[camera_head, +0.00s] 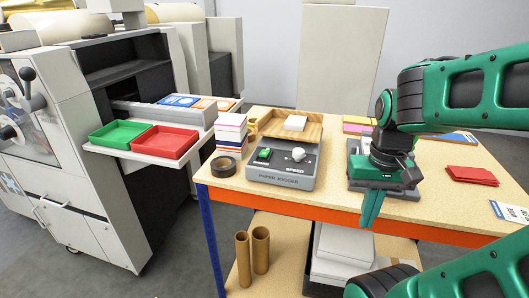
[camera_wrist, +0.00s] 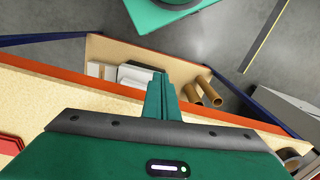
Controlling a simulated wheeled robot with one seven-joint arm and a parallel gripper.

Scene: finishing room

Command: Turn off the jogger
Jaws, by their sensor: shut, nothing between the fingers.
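The paper jogger (camera_head: 281,175) is a grey box near the left end of the table in the head view. Its sloped front carries a green switch (camera_head: 263,154), a light round knob (camera_head: 298,155) by the word SPEED, and the label PAPER JOGGER. A wooden tray (camera_head: 285,121) with a small white stack sits behind the panel. My gripper (camera_head: 369,222) is to the right of the jogger, apart from it, pointing down at the table's front edge. Its fingers are shut and empty, and they also show in the wrist view (camera_wrist: 160,84). The jogger does not show clearly in the wrist view.
A roll of dark tape (camera_head: 224,166) and a paper stack (camera_head: 231,132) stand left of the jogger. Green (camera_head: 117,134) and red (camera_head: 164,142) trays sit on the machine at left. Red cards (camera_head: 471,175) lie at right. Cardboard tubes (camera_head: 261,249) stand on the lower shelf.

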